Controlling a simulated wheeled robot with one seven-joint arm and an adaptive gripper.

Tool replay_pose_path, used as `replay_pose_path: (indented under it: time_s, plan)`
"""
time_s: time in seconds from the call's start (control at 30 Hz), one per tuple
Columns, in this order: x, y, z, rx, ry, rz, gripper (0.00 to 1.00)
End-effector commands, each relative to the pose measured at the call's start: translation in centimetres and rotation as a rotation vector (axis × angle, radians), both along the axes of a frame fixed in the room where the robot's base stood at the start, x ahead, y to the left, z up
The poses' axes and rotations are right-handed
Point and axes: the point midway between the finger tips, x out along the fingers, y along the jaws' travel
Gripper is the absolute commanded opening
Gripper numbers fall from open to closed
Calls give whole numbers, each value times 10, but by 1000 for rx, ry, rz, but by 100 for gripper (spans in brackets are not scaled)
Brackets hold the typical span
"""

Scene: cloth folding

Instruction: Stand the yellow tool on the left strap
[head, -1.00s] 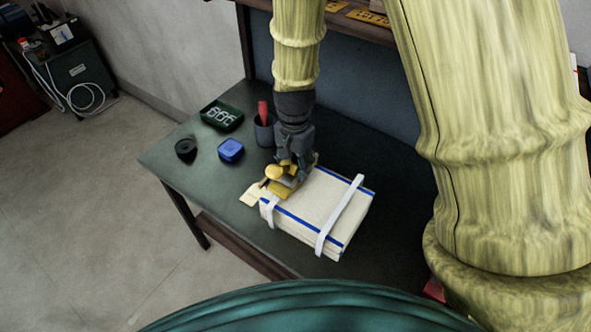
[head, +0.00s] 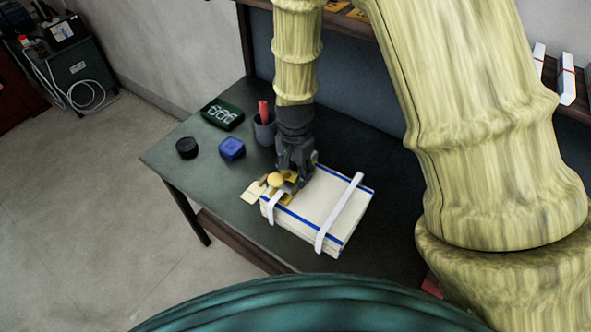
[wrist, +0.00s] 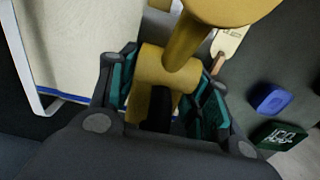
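The yellow tool (head: 275,180), with a round knob and a thicker body, is in my gripper (head: 290,180) at the left end of the folded cloth stack. In the wrist view the tool (wrist: 165,66) lies between the teal finger pads of my gripper (wrist: 166,92), which appear closed on it. The left strap (head: 271,208) is a white band around the left end of the white, blue-striped cloth stack (head: 315,205). The tool is just above or touching the stack by this strap; I cannot tell which. The strap's far part is hidden by the tool and gripper.
A second white strap (head: 340,213) crosses the stack's right part. A pale tag (head: 252,194) lies at its left end. A blue box (head: 231,148), black round item (head: 187,147), green display (head: 222,114) and cup (head: 264,130) stand behind on the dark table (head: 170,165).

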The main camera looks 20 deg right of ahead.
Motion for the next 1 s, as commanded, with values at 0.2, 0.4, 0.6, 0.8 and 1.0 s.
replay_pose_path:
  time_s: [0.2,0.4,0.6,0.8,1.0]
  plan:
    - [0,0,0,0,0,0,69]
    - [0,0,1,0,0,0,69]
    - [1,0,8,0,-3,0,69]
    - [1,0,26,-1,-3,0,69]
    - [1,0,48,-1,-3,0,69]
